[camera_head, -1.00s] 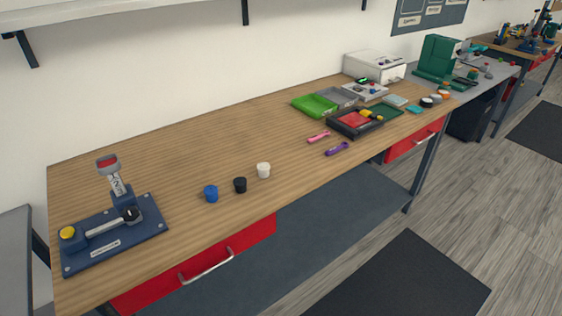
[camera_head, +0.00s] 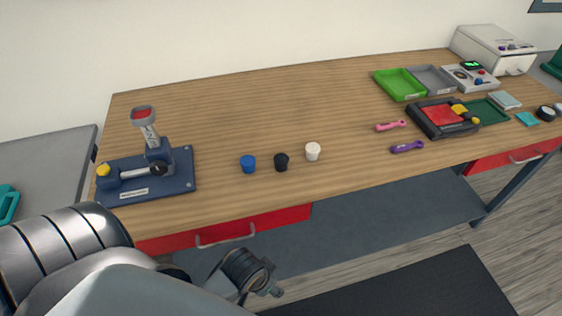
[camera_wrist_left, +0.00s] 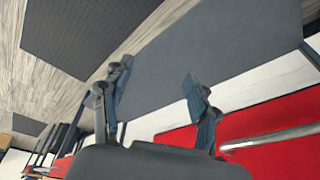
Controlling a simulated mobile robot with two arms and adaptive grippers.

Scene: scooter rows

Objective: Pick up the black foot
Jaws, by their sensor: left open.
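The black foot (camera_head: 282,162) is a small dark cylinder standing on the wooden table (camera_head: 240,110), near its front edge. A blue foot (camera_head: 248,164) stands just left of it and a white foot (camera_head: 313,151) just right, all apart. My left arm comes in at the lower left of the head view, below and in front of the table. Its fingertips are not clear there. In the left wrist view my left gripper (camera_wrist_left: 160,95) is open with nothing between its fingers, in front of a red drawer (camera_wrist_left: 265,120). My right gripper is not in view.
A navy press fixture (camera_head: 150,170) stands at the table's left end. Pink (camera_head: 390,126) and purple (camera_head: 407,147) tools, a green tray (camera_head: 400,84) and a black tray (camera_head: 443,118) lie to the right. The red drawer's handle (camera_head: 225,236) juts out below the table edge.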

